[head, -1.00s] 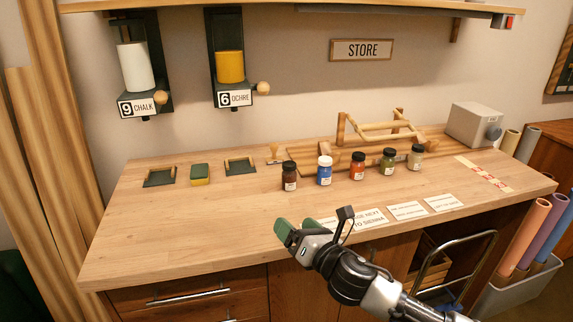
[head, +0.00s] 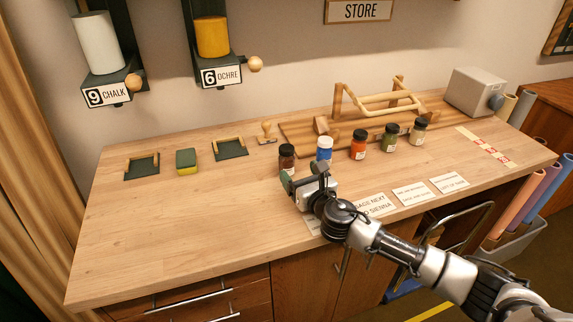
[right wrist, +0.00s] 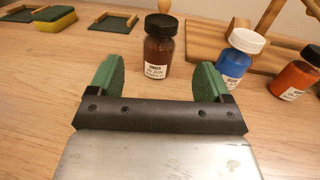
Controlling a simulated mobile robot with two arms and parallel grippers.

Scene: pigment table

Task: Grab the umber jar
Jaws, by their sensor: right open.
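The umber jar (head: 287,157) is a dark brown jar with a black cap, standing upright at the left end of a row of jars on the table. In the right wrist view the umber jar (right wrist: 159,50) stands ahead of the fingers, its white label facing me. My right gripper (head: 304,181) is open and empty, just in front of the jar, and hides its lower part in the head view. The green finger pads (right wrist: 161,80) are spread to either side of the jar's line, with the jar beyond them. My left gripper is not in view.
A sponge (head: 187,161) and two trays lie left. The table's front left is clear.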

